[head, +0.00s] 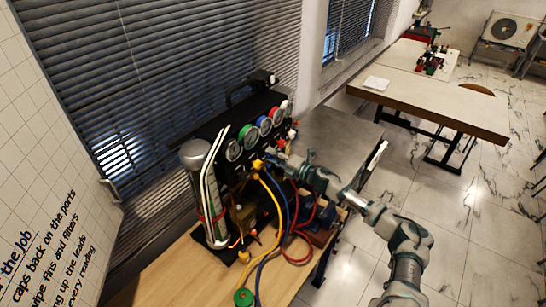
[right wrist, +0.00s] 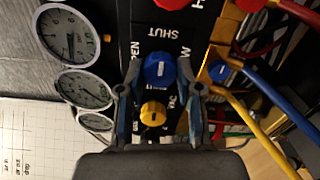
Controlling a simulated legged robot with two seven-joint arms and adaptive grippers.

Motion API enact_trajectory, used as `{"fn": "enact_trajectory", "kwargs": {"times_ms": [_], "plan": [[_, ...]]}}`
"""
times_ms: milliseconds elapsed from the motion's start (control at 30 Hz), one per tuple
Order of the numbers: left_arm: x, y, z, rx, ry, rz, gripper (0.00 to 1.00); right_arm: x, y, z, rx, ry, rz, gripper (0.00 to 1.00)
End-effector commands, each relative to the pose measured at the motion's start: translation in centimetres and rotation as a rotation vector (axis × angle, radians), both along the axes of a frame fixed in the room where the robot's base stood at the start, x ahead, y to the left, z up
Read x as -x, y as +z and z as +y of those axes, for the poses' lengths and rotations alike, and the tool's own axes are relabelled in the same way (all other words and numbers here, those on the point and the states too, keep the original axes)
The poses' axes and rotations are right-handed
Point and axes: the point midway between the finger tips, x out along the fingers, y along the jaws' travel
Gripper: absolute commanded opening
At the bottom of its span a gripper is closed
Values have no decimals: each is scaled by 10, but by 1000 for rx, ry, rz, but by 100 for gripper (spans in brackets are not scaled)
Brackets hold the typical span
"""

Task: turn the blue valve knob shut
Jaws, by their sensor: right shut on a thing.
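The blue valve knob (right wrist: 158,69) is on the black panel in the right wrist view, with a white line on its face running roughly up and down the picture. The word SHUT is printed above it and part of OPEN to its left. My right gripper (right wrist: 160,80) has one finger on each side of the blue knob and is shut on it. In the head view my right gripper (head: 271,161) reaches the front of the gauge rig (head: 228,128) and hides the knob. My left gripper is not in view.
A yellow knob (right wrist: 153,113) sits between the fingers, below the blue one. Round gauges (right wrist: 68,35) line the panel's left side. Yellow, blue and red hoses (head: 275,210) hang below my right gripper. A grey cylinder (head: 207,195) stands left of the rig.

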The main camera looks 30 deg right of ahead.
Motion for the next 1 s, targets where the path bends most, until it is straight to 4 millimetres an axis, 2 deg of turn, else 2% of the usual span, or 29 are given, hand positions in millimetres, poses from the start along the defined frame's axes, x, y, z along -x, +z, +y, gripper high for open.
{"fn": "enact_trajectory", "kwargs": {"times_ms": [33, 500, 533, 600, 633, 1000], "plan": [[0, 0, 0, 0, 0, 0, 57, -1, 4, -4, -6, -10, -2, 0], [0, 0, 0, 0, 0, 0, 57, -1, 4, -4, -16, -11, 3, 0], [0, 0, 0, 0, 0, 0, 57, -1, 4, -4, -16, -11, 3, 40], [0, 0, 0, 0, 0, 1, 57, -1, 3, -4, -16, -10, 3, 57], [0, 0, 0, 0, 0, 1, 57, -1, 3, -4, -16, -9, 4, 60], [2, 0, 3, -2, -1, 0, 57, 4, 1, -2, -15, -4, 6, 60]]}}
